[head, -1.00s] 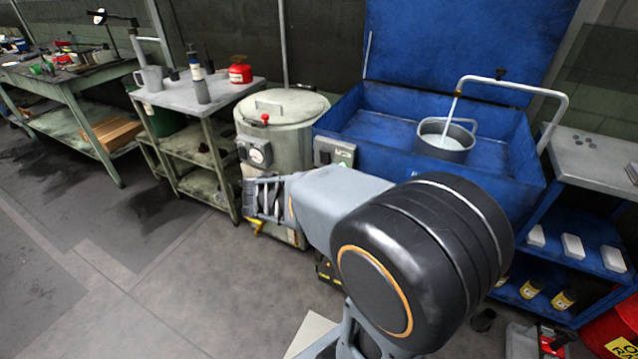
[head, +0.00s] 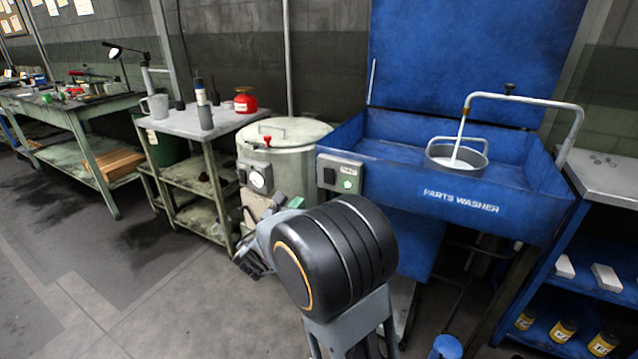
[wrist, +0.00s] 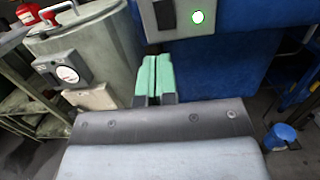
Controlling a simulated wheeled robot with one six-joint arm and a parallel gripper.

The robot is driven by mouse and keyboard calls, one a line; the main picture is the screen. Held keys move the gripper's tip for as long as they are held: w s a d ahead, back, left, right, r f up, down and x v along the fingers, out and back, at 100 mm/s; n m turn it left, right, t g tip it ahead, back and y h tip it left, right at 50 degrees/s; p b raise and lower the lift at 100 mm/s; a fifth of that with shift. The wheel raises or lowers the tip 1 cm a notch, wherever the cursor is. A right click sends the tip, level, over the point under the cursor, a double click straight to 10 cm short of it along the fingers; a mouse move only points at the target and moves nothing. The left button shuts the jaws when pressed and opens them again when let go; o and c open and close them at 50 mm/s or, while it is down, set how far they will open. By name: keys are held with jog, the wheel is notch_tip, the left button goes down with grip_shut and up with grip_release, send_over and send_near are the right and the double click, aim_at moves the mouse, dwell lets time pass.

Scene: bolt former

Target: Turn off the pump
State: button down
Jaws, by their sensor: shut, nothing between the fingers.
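The blue parts washer (head: 460,196) has a grey switch box (head: 340,173) on its front left, with a dark button and a lit green button (head: 348,184). In the wrist view the dark button (wrist: 163,13) and the lit green button (wrist: 198,17) are at the top edge. A stream (head: 460,138) runs from the bent spout (head: 520,98) into a metal pot (head: 457,155) in the basin. My gripper (wrist: 153,62) is shut and empty, its green fingertips together just below the box in the wrist view. Their distance from it is hard to tell.
A pale drum (head: 285,150) with its own gauge box (head: 258,178) stands left of the washer. A metal cart (head: 190,122) with bottles and a red can (head: 246,100) is further left. The floor at the front left is clear.

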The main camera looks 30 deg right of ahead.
aim_at(326, 172)
jog(key=b+x, duration=0.2)
jog(key=x, duration=1.2)
jog(key=shift+b, duration=0.35)
